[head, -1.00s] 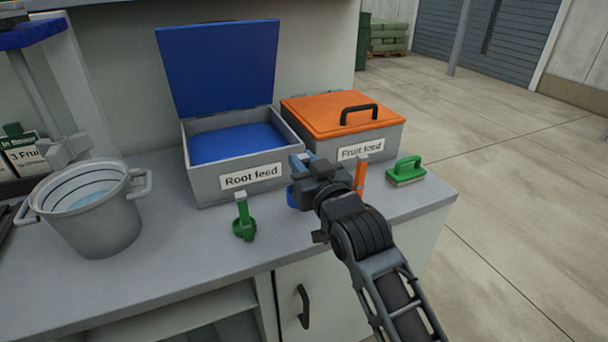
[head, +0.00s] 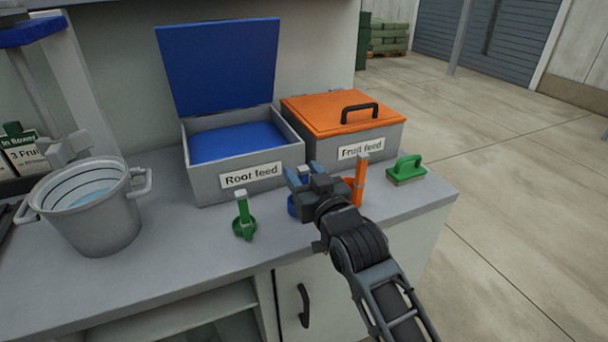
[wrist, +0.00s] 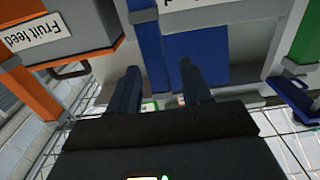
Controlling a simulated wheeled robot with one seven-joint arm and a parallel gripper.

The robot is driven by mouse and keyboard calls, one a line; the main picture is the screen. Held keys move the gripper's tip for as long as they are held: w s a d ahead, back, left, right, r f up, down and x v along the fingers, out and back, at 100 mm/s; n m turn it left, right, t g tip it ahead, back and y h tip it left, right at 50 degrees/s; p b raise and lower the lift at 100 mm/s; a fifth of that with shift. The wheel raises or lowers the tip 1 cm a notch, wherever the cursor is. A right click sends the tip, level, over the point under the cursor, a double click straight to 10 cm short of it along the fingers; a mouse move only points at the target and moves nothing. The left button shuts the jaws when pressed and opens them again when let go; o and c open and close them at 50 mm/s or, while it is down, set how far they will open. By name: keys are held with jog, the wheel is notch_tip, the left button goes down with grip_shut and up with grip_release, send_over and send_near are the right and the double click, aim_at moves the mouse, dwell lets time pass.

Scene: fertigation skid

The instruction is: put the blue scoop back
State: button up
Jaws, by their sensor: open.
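The blue scoop (head: 292,206) stands on the bench in front of the Root feed bin (head: 200,185), mostly hidden behind my gripper (head: 298,174) in the head view. My gripper is open, with its fingers at the scoop's upper part. In the wrist view the blue scoop's upright handle (wrist: 151,50) shows beyond and between the two spread fingers (wrist: 160,82). I cannot tell whether they touch it. The Root feed bin's blue lid (head: 218,68) stands open, with blue feed (head: 237,142) inside.
A green scoop (head: 243,215) stands to the left and an orange scoop (head: 360,182) close to the right of my gripper. The Fruit feed bin (head: 375,147) has its orange lid shut. A green brush (head: 406,172) lies right; a bucket (head: 95,215) stands left.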

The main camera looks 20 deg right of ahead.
jog(key=shift+s+r, duration=0.15)
jog(key=s, duration=1.1)
jog(key=shift+s, duration=0.4)
jog(key=s+f+g, duration=0.1)
jog(key=s+f, duration=0.3)
jog(key=s, duration=0.6)
jog(key=s+f+g, duration=0.1)
jog(key=s+f, duration=0.3)
jog(key=s, duration=0.5)
jog(key=s+r, duration=0.2)
jog(key=s, duration=0.7)
jog(key=s+r+g, duration=0.1)
jog(key=s+r, duration=0.1)
jog(key=s, duration=0.7)
jog(key=shift+s, duration=0.3)
